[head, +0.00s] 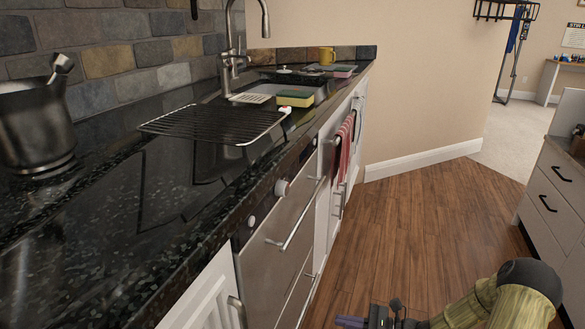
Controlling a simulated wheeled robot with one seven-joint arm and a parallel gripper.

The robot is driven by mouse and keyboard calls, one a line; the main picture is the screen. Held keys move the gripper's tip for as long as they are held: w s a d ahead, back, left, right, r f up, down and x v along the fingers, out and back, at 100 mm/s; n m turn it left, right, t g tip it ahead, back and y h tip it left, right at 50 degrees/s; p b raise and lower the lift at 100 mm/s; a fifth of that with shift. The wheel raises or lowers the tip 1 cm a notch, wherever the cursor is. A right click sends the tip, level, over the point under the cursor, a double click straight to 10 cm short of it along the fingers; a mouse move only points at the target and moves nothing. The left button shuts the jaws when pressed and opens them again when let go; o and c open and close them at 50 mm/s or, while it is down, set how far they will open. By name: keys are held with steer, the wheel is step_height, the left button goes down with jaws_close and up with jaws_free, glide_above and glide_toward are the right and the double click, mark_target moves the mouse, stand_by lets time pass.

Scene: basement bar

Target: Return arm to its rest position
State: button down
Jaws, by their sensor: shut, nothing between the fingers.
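My gripper (352,322) shows at the bottom edge of the head view, right of centre, with its dark fingertips pointing left. It is shut and holds nothing. It is low over the wooden floor, in front of the counter's cabinet fronts and apart from them. My arm comes in from the lower right, bent, and part of it is cut off by the frame's bottom edge.
A dark stone counter (110,240) runs along the left, bearing a metal pot (35,130), a wire rack (213,122) and a sponge (295,98) by the sink. An oven handle (296,220) juts out. White drawers (560,185) stand right. The wooden floor (420,215) between is clear.

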steer(key=s+a+r+n+g+h+p, duration=0.2)
steer(key=s+r+n+g+h+p, duration=0.6)
steer(key=s+r+n+h, duration=0.65)
step_height(320, 180, up, 48)
steer(key=n+t+h+p, duration=0.2)
steer(key=n+t+p, duration=0.2)
steer(key=p, duration=3.6)
steer(key=w+n, duration=0.1)
steer(key=n, duration=0.2)
steer(key=shift+r+t, duration=0.15)
steer(key=shift+t, duration=0.15)
steer(key=shift+d+n, duration=0.1)
steer(key=shift+n, duration=0.15)
